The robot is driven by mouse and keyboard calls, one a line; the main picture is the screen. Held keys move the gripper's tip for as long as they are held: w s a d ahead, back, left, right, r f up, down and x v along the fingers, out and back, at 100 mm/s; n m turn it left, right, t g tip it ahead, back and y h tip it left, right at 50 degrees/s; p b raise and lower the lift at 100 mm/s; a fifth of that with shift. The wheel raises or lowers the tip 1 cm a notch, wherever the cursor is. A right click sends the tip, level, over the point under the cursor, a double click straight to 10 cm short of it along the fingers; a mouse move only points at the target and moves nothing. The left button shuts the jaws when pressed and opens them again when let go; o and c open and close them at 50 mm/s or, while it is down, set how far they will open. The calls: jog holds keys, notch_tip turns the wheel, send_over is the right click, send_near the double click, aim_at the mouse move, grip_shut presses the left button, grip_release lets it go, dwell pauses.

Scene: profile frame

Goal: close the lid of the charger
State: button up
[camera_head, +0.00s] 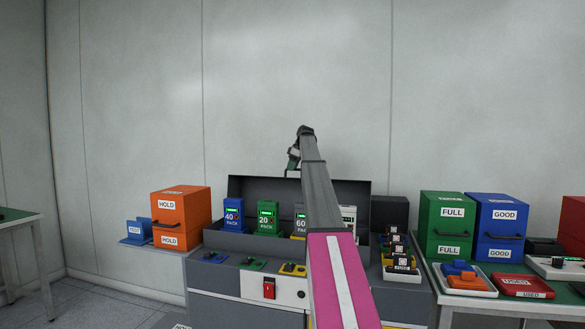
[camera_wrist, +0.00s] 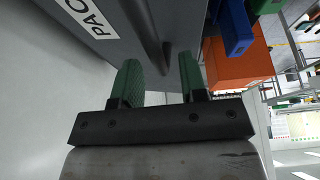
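The charger (camera_head: 212,240) is a dark grey case on the central bench, holding several coloured packs with lit displays. Its lid (camera_head: 262,188) stands raised along the back, so the charger is open. My arm crosses in front of the right part of the lid and hides some packs. My gripper (camera_head: 292,160) is at the lid's top edge, small in the head view. In the wrist view, my gripper (camera_wrist: 160,80) has its two green fingers apart, with a dark grey panel (camera_wrist: 125,28) bearing a partly visible "PAC" label just beyond. I cannot tell whether the fingers touch it.
Orange HOLD boxes (camera_head: 182,213) stand left of the charger. Green FULL boxes (camera_head: 447,220) and blue GOOD boxes (camera_head: 500,222) stand on the right table, with a red USED tray (camera_head: 522,287) in front. A red switch (camera_head: 269,288) is on the bench front. The wall behind is bare.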

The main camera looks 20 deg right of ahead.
grip_shut()
jog(key=shift+s+a, duration=0.1)
jog(key=shift+s, duration=0.05)
